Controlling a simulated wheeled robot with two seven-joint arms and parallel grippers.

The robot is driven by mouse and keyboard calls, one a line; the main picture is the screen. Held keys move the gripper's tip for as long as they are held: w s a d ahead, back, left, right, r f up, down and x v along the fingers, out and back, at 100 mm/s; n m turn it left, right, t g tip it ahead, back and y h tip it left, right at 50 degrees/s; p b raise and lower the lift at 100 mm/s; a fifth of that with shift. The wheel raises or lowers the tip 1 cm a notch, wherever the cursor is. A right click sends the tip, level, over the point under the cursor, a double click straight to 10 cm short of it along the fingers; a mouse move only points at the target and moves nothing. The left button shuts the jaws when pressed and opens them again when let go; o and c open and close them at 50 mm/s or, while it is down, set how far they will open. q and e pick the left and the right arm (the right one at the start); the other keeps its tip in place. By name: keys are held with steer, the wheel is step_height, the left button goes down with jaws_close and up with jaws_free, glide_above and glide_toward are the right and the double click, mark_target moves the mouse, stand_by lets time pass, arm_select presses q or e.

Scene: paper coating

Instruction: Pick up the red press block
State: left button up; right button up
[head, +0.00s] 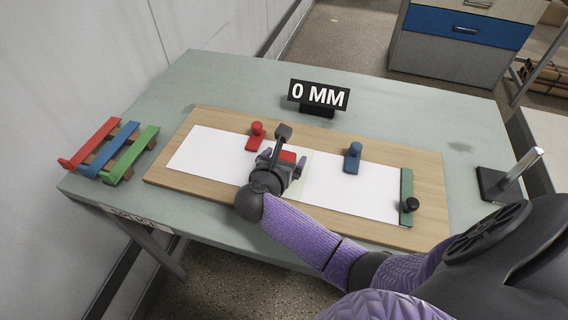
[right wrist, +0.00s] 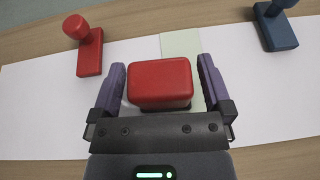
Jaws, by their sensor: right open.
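The red press block (head: 288,156) is a rounded red block with a dark lower part. It stands on a pale green strip (head: 304,165) across the white paper (head: 350,190). In the right wrist view the block (right wrist: 160,80) sits between the two purple fingers of my right gripper (right wrist: 162,67). The fingers are open, with a narrow gap on each side of the block. In the head view my right gripper (head: 285,163) partly hides the block. My left gripper is not in view.
A red knobbed piece (head: 256,137) and a blue one (head: 353,158) stand at the paper's far edge. A green bar (head: 406,195) with a black knob lies at the board's right end. Colored strips (head: 110,150) lie at left; a sign (head: 319,96) stands behind.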

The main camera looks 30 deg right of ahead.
steer(key=shift+x, duration=0.8)
steer(key=shift+c, duration=0.3)
steer(key=c, duration=1.2)
